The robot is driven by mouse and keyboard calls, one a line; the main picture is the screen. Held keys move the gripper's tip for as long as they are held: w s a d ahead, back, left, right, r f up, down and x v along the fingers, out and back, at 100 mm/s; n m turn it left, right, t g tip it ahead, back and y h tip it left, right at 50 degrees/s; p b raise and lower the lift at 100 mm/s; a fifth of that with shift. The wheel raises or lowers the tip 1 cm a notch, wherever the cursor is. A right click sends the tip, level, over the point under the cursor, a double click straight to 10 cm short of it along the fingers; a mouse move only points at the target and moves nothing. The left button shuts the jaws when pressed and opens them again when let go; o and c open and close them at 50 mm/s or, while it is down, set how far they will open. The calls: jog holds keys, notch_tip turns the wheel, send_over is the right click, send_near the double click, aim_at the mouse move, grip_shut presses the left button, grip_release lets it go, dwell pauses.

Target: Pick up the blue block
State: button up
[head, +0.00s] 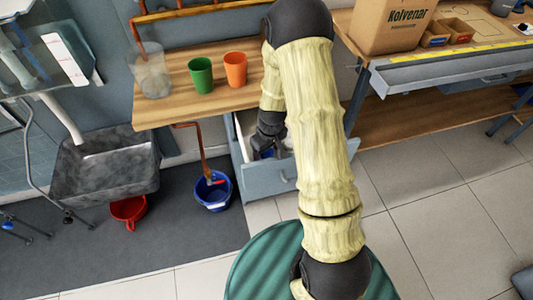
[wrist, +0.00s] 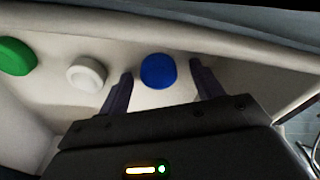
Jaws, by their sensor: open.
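The blue block (wrist: 158,71) shows a round blue face in the wrist view. It lies on the pale floor of an open drawer (head: 268,180), near one wall. My gripper (wrist: 162,70) is open, with one finger to the left of the blue block and one to the right in the picture. I see a gap on both sides of the block; how far the fingertips reach down beside it I cannot tell. In the head view my gripper (head: 270,148) is down in the drawer, and the block is not clearly visible.
A white round piece (wrist: 86,74) and a green one (wrist: 15,56) lie left of the blue block in the drawer. The drawer walls are close around my gripper. Above is a wooden bench (head: 160,109) with a green cup (head: 200,76) and an orange cup (head: 235,70).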

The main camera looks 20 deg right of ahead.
aim_at(267, 152)
jog(key=shift+c, duration=0.5)
jog(key=c, duration=1)
jog(key=shift+w, duration=0.1)
notch_tip(267, 152, up, 10)
jog(key=shift+p, duration=0.8)
jog(key=shift+r, duration=0.1)
